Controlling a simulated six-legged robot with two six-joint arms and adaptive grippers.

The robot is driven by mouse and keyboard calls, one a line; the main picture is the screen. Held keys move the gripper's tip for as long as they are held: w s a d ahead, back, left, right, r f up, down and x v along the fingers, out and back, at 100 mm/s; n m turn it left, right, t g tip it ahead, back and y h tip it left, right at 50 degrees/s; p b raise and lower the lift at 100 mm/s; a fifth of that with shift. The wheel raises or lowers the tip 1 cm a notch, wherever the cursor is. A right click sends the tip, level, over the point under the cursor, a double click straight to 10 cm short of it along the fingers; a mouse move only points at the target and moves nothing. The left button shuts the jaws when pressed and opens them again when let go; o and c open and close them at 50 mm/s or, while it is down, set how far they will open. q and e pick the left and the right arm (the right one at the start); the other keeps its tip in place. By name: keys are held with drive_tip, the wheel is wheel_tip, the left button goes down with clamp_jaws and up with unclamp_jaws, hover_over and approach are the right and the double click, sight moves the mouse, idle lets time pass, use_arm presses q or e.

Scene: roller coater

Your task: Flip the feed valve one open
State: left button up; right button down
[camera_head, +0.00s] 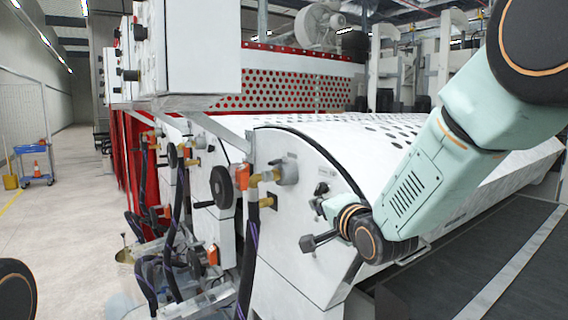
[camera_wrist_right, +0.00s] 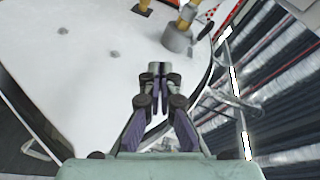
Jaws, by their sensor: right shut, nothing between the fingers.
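Several valves with orange handles sit on the pipework at the machine's end; the closest orange handle (camera_head: 241,176) is by a brass elbow (camera_head: 265,178) and a grey round fitting (camera_head: 287,170). I cannot tell which is feed valve one, or its setting. My right gripper (camera_head: 312,242) is in front of the white end panel, below and right of that fitting. In the right wrist view my right gripper (camera_wrist_right: 158,75) is shut and empty over the panel, with the grey fitting (camera_wrist_right: 177,38) and brass pipe (camera_wrist_right: 188,14) beyond its tips. My left gripper is out of view.
A black handwheel (camera_head: 222,187) and dark hoses (camera_head: 249,255) crowd the left of the panel. A white control box (camera_head: 200,50) overhangs above. The perforated roller cover (camera_head: 400,135) lies behind my right arm. Open floor (camera_head: 75,230) is at left, with a blue cart (camera_head: 37,180).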

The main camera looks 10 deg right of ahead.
wheel_tip(320, 180, up, 6)
drive_tip(key=w+m+t, duration=0.1)
drive_tip(key=m, duration=0.2)
drive_tip(key=m+p, duration=0.1)
drive_tip(key=p, duration=0.2)
approach(279, 162)
drive_tip(key=w+d, duration=0.3)
drive_tip(key=w, duration=0.1)
drive_tip(key=a, duration=0.1)
drive_tip(key=w+a, duration=0.1)
drive_tip(key=a, duration=0.1)
drive_tip(key=shift+w+a+f+y+p, duration=0.15)
drive_tip(key=shift+w+y+p, duration=0.1)
drive_tip(key=shift+y+p, duration=0.15)
drive_tip(key=shift+w+f, duration=0.2)
drive_tip(key=shift+w, duration=0.1)
drive_tip(key=shift+s+a+r, duration=0.1)
drive_tip(key=shift+s+r, duration=0.05)
